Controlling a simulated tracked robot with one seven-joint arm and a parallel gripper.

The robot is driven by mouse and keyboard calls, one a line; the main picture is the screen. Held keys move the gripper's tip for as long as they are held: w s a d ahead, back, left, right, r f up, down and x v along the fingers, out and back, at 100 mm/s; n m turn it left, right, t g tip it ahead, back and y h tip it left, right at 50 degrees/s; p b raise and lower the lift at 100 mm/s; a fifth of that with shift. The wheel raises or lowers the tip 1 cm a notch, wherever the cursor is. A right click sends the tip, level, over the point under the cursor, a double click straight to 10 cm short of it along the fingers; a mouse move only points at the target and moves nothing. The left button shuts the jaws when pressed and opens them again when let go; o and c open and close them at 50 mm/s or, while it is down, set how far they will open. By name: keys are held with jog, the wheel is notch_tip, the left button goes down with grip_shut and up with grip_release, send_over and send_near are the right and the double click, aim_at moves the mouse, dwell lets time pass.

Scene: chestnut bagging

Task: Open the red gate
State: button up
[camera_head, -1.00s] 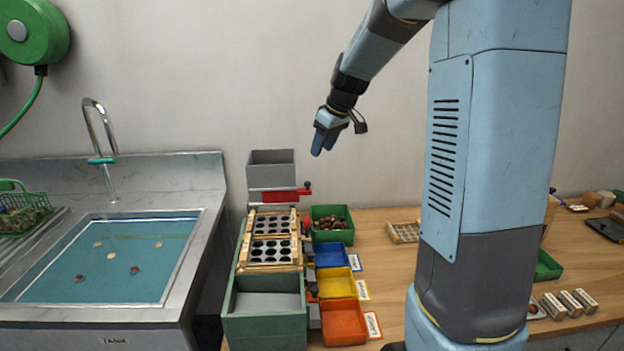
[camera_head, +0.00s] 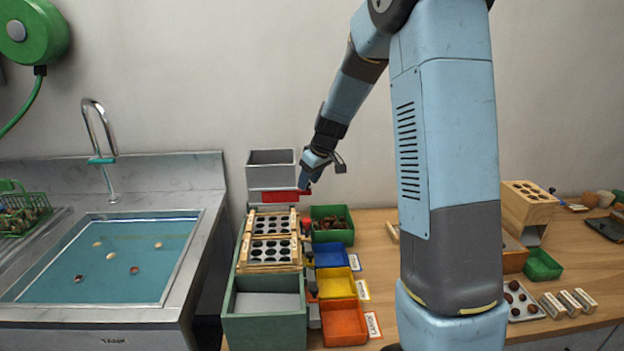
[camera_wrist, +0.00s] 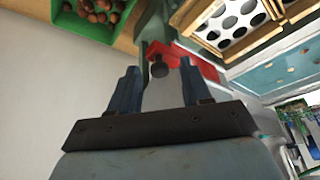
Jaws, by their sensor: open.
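The red gate (camera_head: 279,196) is a flat red slide under the grey hopper (camera_head: 271,170), at the top of the sorting rack. My gripper (camera_head: 306,183) points down at the right end of the gate, by its handle. In the wrist view the gripper (camera_wrist: 158,78) is open, with its two blue fingers apart. The gate's dark knob (camera_wrist: 160,68) shows between and just beyond the fingertips, and the red of the gate (camera_wrist: 206,68) is to its right. I cannot tell whether the fingers touch the knob. In the head view my fingers partly hide the knob.
Below the hopper lie the sizing plates with holes (camera_head: 270,251). A green bin of chestnuts (camera_head: 331,217) stands close at the right of the gate. Blue (camera_head: 331,255), yellow (camera_head: 336,284) and orange (camera_head: 343,323) bins line the rack. A water tank (camera_head: 110,260) is at the left.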

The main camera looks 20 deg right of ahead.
jog(key=shift+c, duration=0.2)
grip_shut()
dwell(0.3)
